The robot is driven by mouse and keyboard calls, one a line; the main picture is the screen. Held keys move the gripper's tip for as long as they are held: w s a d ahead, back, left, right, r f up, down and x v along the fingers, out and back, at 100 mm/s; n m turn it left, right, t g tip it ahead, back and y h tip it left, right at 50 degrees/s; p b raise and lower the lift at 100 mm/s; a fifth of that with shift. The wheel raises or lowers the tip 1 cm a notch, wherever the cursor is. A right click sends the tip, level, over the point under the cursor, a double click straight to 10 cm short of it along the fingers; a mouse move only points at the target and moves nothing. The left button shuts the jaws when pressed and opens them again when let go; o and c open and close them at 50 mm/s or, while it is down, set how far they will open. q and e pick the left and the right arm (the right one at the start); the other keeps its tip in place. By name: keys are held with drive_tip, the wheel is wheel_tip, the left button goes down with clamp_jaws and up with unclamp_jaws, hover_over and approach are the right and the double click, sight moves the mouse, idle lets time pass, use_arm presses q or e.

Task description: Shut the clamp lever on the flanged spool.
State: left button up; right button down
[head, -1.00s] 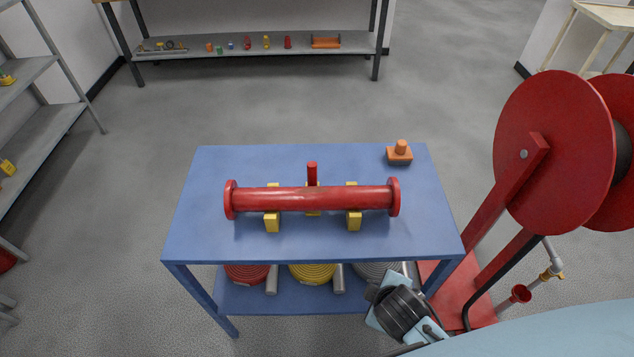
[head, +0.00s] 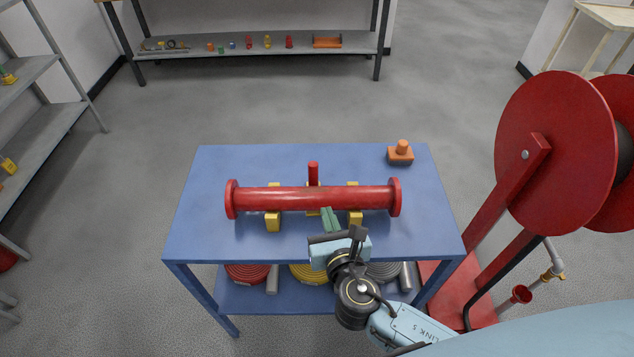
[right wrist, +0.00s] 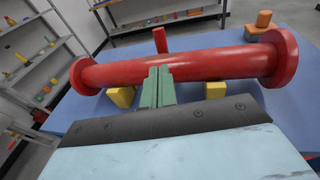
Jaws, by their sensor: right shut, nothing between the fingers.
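The red flanged spool (head: 270,200) lies across yellow supports (head: 272,221) on the blue table, with a round flange at each end. The red clamp lever (head: 313,173) stands up behind the middle of the spool; its lower part is hidden by the spool. In the right wrist view the spool (right wrist: 220,64) crosses the picture and the lever (right wrist: 160,40) rises behind it. My right gripper (head: 328,212) has its green fingers together and empty, at the near side of the spool, right of the lever. I cannot tell whether the fingertips touch the spool. My left gripper is not in view.
An orange block with a knob (head: 400,152) sits at the table's back right corner. A large red reel (head: 560,150) stands right of the table. Coiled hoses (head: 245,272) lie on the lower shelf. The blue tabletop (head: 210,240) is clear at front left.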

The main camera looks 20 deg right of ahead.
sight(314, 175)
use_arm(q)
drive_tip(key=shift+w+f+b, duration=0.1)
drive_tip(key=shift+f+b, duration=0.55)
use_arm(e)
drive_tip(key=w, duration=0.3)
drive_tip(key=w+f, duration=0.1)
drive_tip(key=w, duration=0.3)
drive_tip(key=w+d+f, duration=0.1)
drive_tip(key=w, duration=0.3)
drive_tip(key=shift+w, duration=0.25)
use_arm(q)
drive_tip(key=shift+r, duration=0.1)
